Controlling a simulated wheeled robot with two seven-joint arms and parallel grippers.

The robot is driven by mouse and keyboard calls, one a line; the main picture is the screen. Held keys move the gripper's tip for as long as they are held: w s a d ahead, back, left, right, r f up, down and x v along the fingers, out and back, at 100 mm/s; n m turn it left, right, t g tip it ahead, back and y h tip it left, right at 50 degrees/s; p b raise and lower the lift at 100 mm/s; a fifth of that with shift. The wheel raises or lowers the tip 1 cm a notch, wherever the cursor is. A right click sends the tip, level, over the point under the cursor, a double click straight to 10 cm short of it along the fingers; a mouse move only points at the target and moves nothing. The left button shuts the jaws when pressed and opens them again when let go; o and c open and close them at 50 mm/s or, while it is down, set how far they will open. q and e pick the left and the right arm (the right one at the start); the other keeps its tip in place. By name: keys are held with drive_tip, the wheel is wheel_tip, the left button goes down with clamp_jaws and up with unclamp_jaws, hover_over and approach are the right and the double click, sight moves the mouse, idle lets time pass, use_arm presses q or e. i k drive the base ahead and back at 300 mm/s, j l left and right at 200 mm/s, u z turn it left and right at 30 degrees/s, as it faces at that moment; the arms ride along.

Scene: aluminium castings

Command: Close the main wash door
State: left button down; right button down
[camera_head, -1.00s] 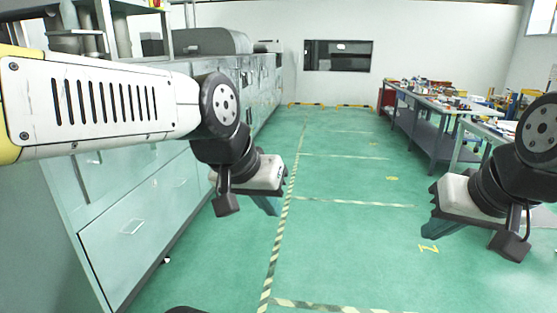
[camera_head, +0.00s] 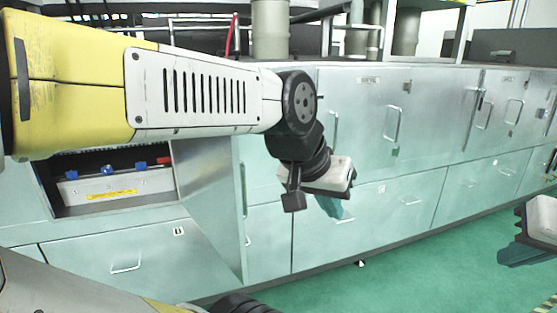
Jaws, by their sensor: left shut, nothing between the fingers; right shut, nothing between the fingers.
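A long row of pale metallic cabinets fills the view. A labelled door (camera_head: 350,115) with an upright handle stands behind my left gripper; its label is too small to read, so I cannot tell if it is the main wash door. Another labelled door (camera_head: 500,105) is further right, with a dark gap along its left side. A slanted panel (camera_head: 205,190) stands beside an open compartment at left; I cannot tell whether it is a swung-out door. My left gripper (camera_head: 334,208) is shut and empty, in front of the cabinets. My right gripper (camera_head: 515,258) is shut and empty at the right edge.
The open compartment (camera_head: 115,185) at left holds blue and red fittings. Drawers with handles (camera_head: 126,267) run along the bottom. Grey cylinders (camera_head: 271,30) and racks stand on top. Green floor (camera_head: 400,275) is clear at lower right.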

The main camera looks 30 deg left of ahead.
sight(211, 173)
drive_tip(key=i+u, duration=0.15)
drive_tip(key=u, duration=0.25)
drive_tip(key=i+l+u, duration=0.1)
drive_tip(key=u, duration=0.35)
drive_tip(key=i+l+u, duration=0.15)
drive_tip(key=u, duration=0.25)
drive_tip(key=i+l+u, duration=0.2)
drive_tip(key=u, duration=0.2)
drive_tip(key=i+l+u, duration=0.1)
drive_tip(key=u, duration=0.35)
drive_tip(key=l+u, duration=0.4)
drive_tip(key=k+j+z, duration=0.3)
drive_tip(key=k+j, duration=0.15)
drive_tip(key=j, duration=0.1)
